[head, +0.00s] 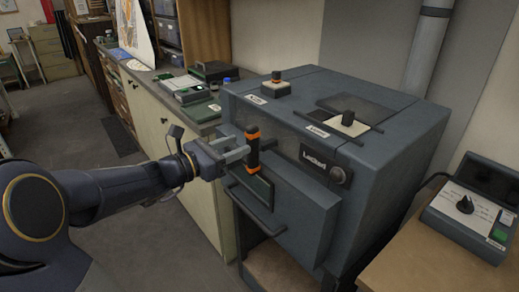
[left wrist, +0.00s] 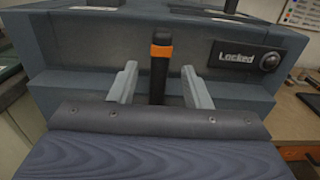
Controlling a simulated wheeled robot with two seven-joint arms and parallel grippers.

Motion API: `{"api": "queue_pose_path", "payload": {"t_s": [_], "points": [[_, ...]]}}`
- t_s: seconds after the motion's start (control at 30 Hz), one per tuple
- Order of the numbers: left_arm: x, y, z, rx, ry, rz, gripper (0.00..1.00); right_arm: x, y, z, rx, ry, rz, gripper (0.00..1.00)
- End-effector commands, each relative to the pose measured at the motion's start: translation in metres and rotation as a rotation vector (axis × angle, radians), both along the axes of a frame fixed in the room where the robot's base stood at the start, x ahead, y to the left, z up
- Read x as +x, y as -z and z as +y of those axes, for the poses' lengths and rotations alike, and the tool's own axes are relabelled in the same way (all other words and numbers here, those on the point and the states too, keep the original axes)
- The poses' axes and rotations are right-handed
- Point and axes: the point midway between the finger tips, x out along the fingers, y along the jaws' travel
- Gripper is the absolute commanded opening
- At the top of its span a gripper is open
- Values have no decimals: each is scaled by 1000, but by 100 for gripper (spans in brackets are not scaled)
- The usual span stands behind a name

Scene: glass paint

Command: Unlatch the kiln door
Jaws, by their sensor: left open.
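The kiln (head: 395,160) is a dark blue-grey box standing right of centre in the head view. On its front is an upright black latch handle (head: 252,155) with orange bands; it also shows in the left wrist view (left wrist: 159,75). A sign (head: 314,160) beside it reads "Locked", also legible in the left wrist view (left wrist: 237,57). My left gripper (head: 243,150) is open, with one finger on each side of the handle in the left wrist view (left wrist: 160,85). I cannot tell whether the fingers touch it. My right gripper is not in view.
A bar handle (head: 258,212) sits low on the kiln front. A control box (head: 468,215) stands on a wooden table at the right.

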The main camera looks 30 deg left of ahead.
Motion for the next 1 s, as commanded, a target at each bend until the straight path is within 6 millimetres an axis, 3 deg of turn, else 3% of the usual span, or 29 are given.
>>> {"api": "queue_pose_path", "payload": {"t_s": [0.5, 0.87, 1.0], "points": [[64, -1, -27, -4, 0, 0, 44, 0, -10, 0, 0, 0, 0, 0], [70, -1, -29, 0, -1, -1, 44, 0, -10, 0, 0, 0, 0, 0], [70, -1, -29, 0, -1, -1, 27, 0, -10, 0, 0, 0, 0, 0]]}}
